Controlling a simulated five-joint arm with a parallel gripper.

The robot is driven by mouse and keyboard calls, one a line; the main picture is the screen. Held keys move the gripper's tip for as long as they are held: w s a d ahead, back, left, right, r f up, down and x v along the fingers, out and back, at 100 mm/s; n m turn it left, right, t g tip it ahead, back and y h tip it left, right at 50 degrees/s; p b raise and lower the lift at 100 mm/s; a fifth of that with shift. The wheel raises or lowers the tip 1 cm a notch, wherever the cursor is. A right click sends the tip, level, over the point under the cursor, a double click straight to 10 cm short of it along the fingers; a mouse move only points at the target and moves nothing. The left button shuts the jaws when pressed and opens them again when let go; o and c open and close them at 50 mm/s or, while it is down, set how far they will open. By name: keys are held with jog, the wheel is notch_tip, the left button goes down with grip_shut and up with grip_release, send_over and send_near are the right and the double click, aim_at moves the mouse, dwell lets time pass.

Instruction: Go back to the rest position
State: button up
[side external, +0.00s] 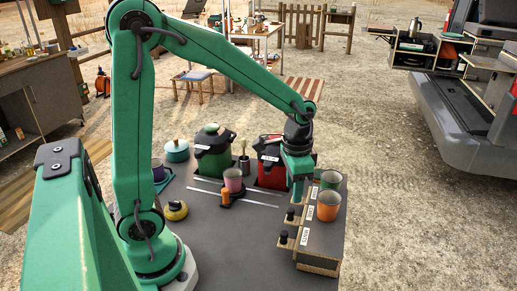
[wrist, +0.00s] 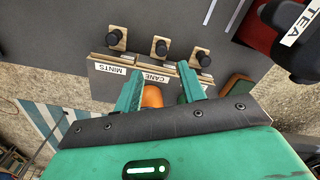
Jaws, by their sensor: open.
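My gripper (side external: 297,190) hangs with its fingers down over the back part of a dark drawer box (side external: 318,243) on the grey table. In the wrist view its two green fingers (wrist: 161,88) are apart, with nothing held between them. The orange cup also shows behind the fingers in the wrist view (wrist: 152,96). The box has labels, MINTS and CANE among them, and three black knobs (wrist: 160,47) along one side.
A red canister (side external: 271,176) marked TEA and a green canister (side external: 213,163) stand behind. The front middle of the table is clear.

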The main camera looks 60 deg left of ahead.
jog(key=s+a+r+n+t, duration=0.1)
jog(key=s+r+n+t, duration=0.2)
jog(key=s+r, duration=0.8)
jog(key=shift+s+r+n+t, duration=0.15)
jog(key=shift+s+n+t, duration=0.15)
jog(key=shift+s+t, duration=0.7)
jog(key=shift+w+a, duration=0.1)
jog(key=shift+w, duration=0.1)
